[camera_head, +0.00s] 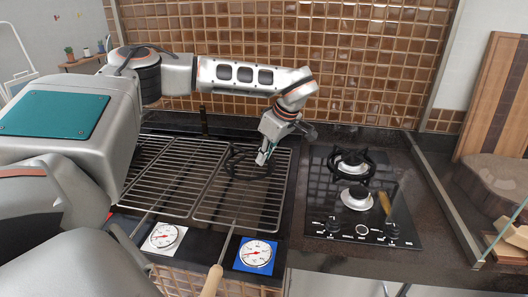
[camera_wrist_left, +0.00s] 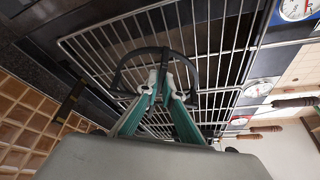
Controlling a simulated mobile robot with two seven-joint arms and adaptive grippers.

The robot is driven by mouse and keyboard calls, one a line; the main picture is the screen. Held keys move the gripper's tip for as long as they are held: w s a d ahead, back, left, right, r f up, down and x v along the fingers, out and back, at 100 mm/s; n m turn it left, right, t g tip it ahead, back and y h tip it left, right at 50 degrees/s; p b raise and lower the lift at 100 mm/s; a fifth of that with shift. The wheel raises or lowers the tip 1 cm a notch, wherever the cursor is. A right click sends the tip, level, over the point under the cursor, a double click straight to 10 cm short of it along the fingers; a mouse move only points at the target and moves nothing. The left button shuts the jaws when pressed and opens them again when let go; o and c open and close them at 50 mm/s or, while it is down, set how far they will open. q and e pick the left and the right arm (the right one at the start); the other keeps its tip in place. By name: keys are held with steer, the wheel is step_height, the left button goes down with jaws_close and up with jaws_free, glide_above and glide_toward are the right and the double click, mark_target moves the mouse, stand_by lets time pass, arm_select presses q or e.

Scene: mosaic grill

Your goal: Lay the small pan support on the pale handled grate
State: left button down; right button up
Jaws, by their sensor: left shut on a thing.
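The small pan support (camera_head: 240,171) is a black ring with prongs. It lies over the back part of the right-hand grate (camera_head: 240,210), whose pale wooden handle (camera_head: 211,283) sticks out at the front. My left gripper (camera_head: 263,157) is shut on the support, at its far right side in the head view. The wrist view shows the fingers (camera_wrist_left: 167,88) pinching the dark ring (camera_wrist_left: 128,62) above the grate wires (camera_wrist_left: 205,35). I cannot tell whether the ring touches the wires. My right gripper is not in view.
A second grate (camera_head: 165,180) lies to the left. The black hob (camera_head: 330,213) on the right has a support (camera_head: 352,161) on its rear burner and a bare front burner (camera_head: 357,198). Dials on white (camera_head: 163,237) and blue (camera_head: 257,253) plates sit at the front. A tiled wall stands behind.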

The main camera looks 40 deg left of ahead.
arm_select(q)
steer(key=shift+f, duration=1.35)
steer(key=shift+f+b, duration=0.3)
steer(key=shift+f, duration=0.65)
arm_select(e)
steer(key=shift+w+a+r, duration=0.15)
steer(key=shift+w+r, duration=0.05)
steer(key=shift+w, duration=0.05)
arm_select(q)
steer(key=c, duration=2.1)
jaws_free()
steer(key=shift+c, duration=0.2)
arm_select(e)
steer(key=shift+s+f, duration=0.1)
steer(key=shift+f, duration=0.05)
arm_select(q)
steer(key=shift+f, duration=0.1)
